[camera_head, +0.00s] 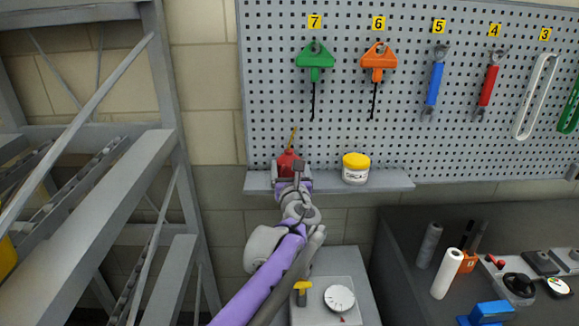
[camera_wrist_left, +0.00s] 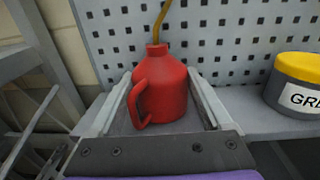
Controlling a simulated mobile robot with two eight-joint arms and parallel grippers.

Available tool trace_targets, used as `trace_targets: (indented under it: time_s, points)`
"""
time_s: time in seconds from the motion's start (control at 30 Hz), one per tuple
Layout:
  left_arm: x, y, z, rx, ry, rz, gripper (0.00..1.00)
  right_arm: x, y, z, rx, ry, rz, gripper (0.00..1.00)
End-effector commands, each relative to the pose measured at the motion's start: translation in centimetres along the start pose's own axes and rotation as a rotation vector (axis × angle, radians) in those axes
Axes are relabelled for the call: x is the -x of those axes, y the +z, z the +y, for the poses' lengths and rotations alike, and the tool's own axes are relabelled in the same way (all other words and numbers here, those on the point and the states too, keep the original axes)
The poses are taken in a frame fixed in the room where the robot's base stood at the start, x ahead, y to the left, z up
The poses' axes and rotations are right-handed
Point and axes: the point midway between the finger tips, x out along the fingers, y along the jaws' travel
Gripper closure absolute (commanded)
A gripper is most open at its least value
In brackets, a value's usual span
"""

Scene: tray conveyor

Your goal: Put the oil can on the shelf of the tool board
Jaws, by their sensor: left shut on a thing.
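The red oil can (camera_head: 287,163) with a thin yellow spout stands upright at the left end of the grey shelf (camera_head: 395,182) of the tool board (camera_head: 270,90). My left gripper (camera_head: 290,170) is shut on it, reaching in from the front. In the left wrist view the oil can (camera_wrist_left: 165,88) sits between the two fingers, its handle toward the left and the camera. The shelf (camera_wrist_left: 265,118) shows to the right behind it. Whether the can's base touches the shelf is hidden by the gripper. My right gripper is not in view.
Tools hang above, including a green one (camera_head: 315,60) and an orange one (camera_head: 378,62). Grey metal stairs (camera_head: 110,190) stand left. A cluttered dark bench (camera_head: 410,240) is lower right.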

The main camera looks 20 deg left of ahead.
Motion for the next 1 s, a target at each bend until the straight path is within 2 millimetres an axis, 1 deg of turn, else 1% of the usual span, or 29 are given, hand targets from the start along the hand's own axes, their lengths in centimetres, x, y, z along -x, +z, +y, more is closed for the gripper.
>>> trace_targets:
  time_s: [0.17,0.2,0.27,0.3,0.5,0.63,0.77,1.0]
  points:
    - [0.0,-0.4,0.0,-0.001,0.000,0.000,0.91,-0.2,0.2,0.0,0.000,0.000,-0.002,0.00]
    - [0.0,-0.4,0.0,-0.001,0.000,0.000,0.12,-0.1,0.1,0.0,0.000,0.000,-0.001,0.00]
    - [0.0,-0.3,0.0,0.000,0.000,0.000,0.02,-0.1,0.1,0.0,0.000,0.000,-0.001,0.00]
    - [0.0,-0.3,0.0,0.000,0.000,0.000,0.00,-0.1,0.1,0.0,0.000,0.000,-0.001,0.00]
    - [0.0,-0.4,0.0,0.000,0.000,0.000,0.00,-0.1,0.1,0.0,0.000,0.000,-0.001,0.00]
    - [0.8,-0.4,0.0,0.000,0.000,0.000,0.00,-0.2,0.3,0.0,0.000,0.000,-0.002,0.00]
    - [3.0,-0.5,-0.1,0.000,-0.003,0.001,0.00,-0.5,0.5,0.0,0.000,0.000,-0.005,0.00]
    - [7.9,-0.4,-0.1,0.001,-0.004,0.001,0.00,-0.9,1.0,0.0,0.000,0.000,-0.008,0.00]
